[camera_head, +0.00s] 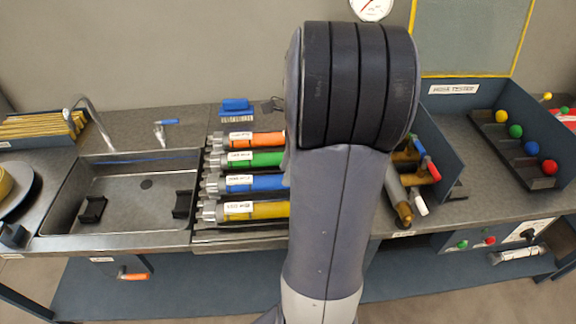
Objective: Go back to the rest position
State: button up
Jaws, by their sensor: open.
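My own grey arm with its black ribbed joint rises through the middle of the head view and covers the centre of the bench. My gripper is not in view, so neither its jaws nor its place relative to the bench can be seen. Several cylinders lie in a rack left of the arm, with orange (262,139), green (262,158), blue (268,182) and yellow (268,209) bodies. Their right ends are hidden behind my arm.
A sink (140,163) with a tap (92,125) and two black cradles is at left. Right of my arm are brass fittings (404,205) and a blue-walled tester (520,120) with coloured balls. A gauge (371,6) hangs on the wall. The bench's front edge runs across.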

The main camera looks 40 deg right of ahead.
aim_at(272, 205)
jog(key=x, duration=1.2)
jog(key=shift+s+f, duration=0.1)
jog(key=shift+f, duration=0.1)
jog(key=shift+r, duration=1.5)
